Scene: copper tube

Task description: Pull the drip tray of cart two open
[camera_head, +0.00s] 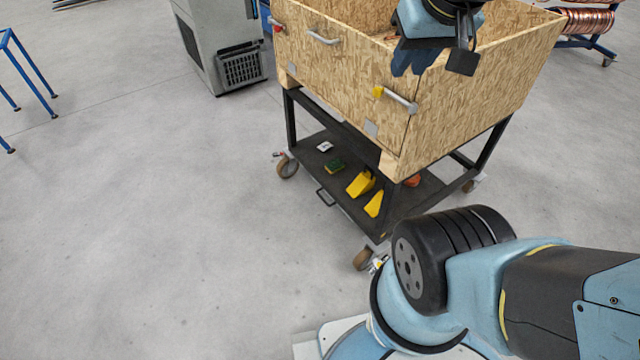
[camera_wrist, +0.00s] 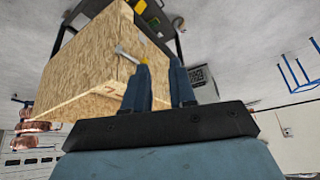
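A cart carries a large wooden chipboard box (camera_head: 450,115) on a black frame; no readable number shows. Low in the cart is a dark flat tray (camera_head: 312,160) with a small dark handle (camera_head: 325,197) on its front edge. The tray sits within the frame, and part of it is hidden by the box. My gripper (camera_head: 412,58) is at the box's upper near side, well above the tray. In the wrist view its two blue fingers (camera_wrist: 160,84) stand apart with nothing between them. The wrist view is upside down and shows part of the tray (camera_wrist: 150,28).
Metal handles (camera_head: 323,37) and (camera_head: 400,100) stick out of the box. Caster wheels (camera_head: 286,167) stand at the cart's corners. The floor left of the cart is clear. A grey machine (camera_head: 220,45) stands behind.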

